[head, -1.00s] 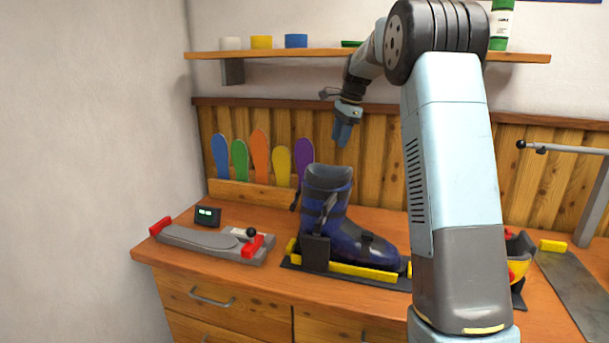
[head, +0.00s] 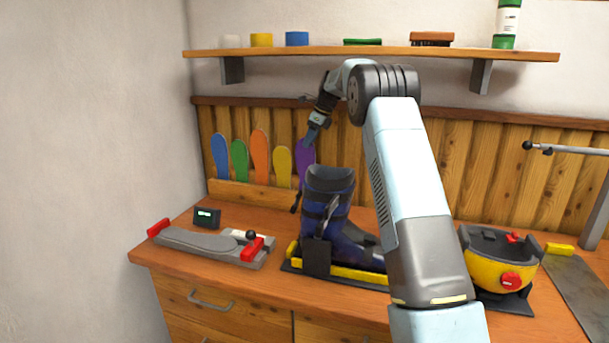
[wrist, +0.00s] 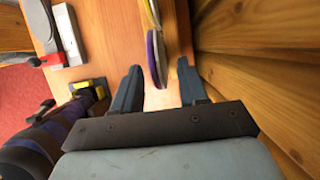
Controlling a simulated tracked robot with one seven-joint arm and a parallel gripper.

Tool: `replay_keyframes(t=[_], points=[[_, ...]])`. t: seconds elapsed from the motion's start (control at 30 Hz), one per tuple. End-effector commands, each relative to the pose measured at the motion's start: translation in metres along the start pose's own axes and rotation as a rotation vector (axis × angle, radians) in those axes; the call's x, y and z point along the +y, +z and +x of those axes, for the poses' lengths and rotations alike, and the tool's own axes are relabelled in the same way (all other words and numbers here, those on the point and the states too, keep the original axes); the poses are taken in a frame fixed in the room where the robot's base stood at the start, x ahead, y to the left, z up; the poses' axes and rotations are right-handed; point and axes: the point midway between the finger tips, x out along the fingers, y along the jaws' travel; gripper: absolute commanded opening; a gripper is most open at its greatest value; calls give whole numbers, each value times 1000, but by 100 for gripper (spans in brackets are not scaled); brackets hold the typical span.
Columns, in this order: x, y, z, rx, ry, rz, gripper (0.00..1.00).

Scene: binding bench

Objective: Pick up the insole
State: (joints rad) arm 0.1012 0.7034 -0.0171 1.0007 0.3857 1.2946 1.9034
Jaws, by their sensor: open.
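Several insoles stand upright in a row in a wooden rack (head: 250,192) against the back panel: blue (head: 220,156), green (head: 240,160), orange (head: 260,155), yellow (head: 283,165) and purple (head: 304,158). My gripper (head: 309,141) is open at the top of the purple insole and hides part of it. In the wrist view my gripper (wrist: 160,68) has the purple insole (wrist: 151,62) edge-on between its open fingertips, with a gap on each side. The yellow insole (wrist: 150,14) shows just beyond it.
A blue ski boot (head: 328,205) stands in a yellow-and-black holder close below my gripper. A grey measuring device (head: 205,244) lies at the left of the bench. A shelf (head: 350,53) runs above. A yellow-and-black unit (head: 495,265) stands at right.

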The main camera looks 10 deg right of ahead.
Motion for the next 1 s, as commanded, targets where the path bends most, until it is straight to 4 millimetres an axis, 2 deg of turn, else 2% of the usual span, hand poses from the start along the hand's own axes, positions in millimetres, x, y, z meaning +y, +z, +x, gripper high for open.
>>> replay_keyframes(t=[0.17,0.5,0.77,1.0], points=[[0,-2,11,0,-1,1,43],[1,-4,53,1,0,1,43],[1,-3,56,0,-2,0,43],[1,-3,56,0,-2,0,21]])
